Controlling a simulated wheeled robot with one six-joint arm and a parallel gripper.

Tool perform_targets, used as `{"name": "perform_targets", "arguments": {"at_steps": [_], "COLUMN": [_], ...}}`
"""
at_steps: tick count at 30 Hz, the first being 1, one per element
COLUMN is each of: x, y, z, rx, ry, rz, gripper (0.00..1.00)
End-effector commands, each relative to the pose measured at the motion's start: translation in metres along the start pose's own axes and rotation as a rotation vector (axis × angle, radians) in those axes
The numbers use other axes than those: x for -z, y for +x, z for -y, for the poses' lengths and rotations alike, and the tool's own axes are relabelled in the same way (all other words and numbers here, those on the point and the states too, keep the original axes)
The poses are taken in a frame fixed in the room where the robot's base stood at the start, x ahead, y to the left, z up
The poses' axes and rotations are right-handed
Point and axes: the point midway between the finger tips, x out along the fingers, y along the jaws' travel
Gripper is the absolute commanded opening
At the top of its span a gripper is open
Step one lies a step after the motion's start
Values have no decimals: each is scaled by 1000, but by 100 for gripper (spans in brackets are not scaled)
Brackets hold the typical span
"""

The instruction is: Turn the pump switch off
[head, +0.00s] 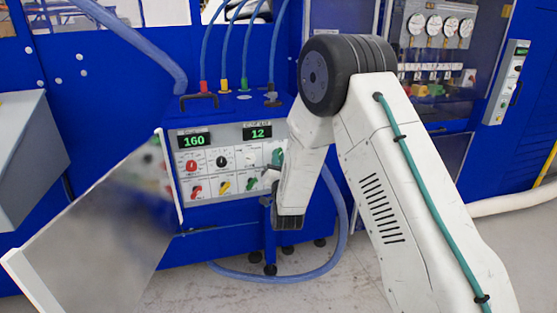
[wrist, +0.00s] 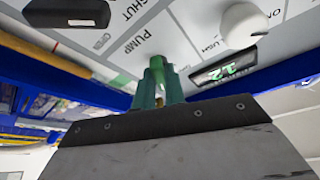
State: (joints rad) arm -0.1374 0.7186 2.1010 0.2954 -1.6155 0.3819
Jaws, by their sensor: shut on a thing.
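The control panel (head: 210,171) is on the front of a blue cabinet in the head view, with green displays, round knobs and coloured switches. My gripper (head: 276,158) is at the panel's right side, partly hidden by my arm. In the wrist view, the teal fingers of my gripper (wrist: 158,80) are together against the panel, next to the PUMP label (wrist: 138,41). They are shut on the pump switch, which is mostly hidden between them. Its exact position cannot be made out.
An open panel door (head: 100,235) stands out at the left. Blue hoses rise from the cabinet top, and another loops on the floor (head: 290,277). A white knob (wrist: 242,25) and the 12 display (wrist: 226,70) are close to my fingers. Gauges (head: 435,27) are at the back right.

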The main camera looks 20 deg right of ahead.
Motion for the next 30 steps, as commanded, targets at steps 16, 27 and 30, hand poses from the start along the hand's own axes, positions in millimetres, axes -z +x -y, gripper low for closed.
{"name": "perform_targets", "arguments": {"at_steps": [16,27,30], "x": [1,2,2], "y": [0,1,1], "z": [-4,-5,-6], "rx": [176,297,321], "ry": [-427,-717,-777], "rz": [-1,-1,0], "gripper": [0,0,0]}}
